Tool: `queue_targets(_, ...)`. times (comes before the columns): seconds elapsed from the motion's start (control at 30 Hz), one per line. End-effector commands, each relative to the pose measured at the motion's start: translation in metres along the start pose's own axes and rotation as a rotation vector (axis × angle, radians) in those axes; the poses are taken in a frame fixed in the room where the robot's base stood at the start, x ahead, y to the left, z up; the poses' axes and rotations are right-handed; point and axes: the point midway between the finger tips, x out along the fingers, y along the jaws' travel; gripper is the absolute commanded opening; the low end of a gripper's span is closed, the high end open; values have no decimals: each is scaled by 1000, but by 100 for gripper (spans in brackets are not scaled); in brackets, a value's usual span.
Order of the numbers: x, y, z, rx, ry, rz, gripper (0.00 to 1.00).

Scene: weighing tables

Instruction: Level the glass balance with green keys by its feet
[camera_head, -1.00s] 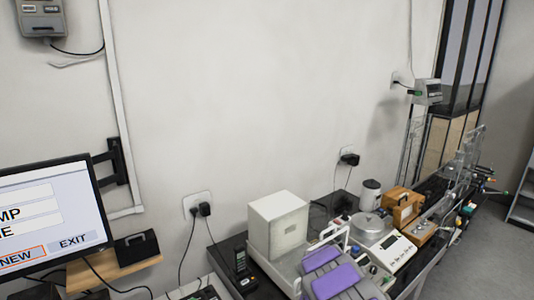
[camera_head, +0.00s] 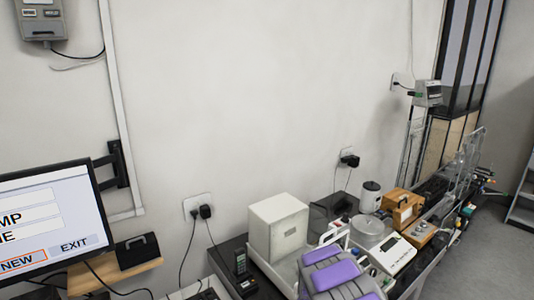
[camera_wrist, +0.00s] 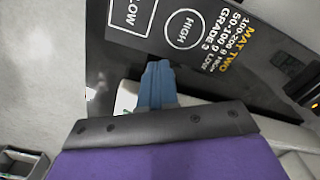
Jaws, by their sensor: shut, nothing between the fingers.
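My gripper (camera_wrist: 157,85) shows in the wrist view as blue-grey fingers closed together, with nothing between them. The fingers lie over the edge of a dark printed mat. In the head view my grey and purple arm reaches over the bench at the bottom; the fingertips do not show there. A clear, glass-like frame (camera_head: 466,160) stands at the far right end of the bench. It is too small to tell whether it is the glass balance; I make out no green keys or feet on it.
The mat (camera_wrist: 215,25) reads "MAT TWO", "HIGH" and "LOW". A beige box (camera_head: 277,230), a flat white scale (camera_head: 395,255) with a greenish display, a round metal pan (camera_head: 368,230) and a wooden box (camera_head: 402,207) crowd the bench. A monitor (camera_head: 45,220) stands left. Floor shows at right.

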Motion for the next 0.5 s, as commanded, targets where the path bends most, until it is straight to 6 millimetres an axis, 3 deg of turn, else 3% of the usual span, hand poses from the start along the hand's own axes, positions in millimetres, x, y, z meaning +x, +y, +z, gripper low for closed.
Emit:
queue_targets(0.27, -11, 0, 2, 1, 6, -2, 0)
queue_targets(0.5, -36, -2, 5, 1, 2, 2, 0)
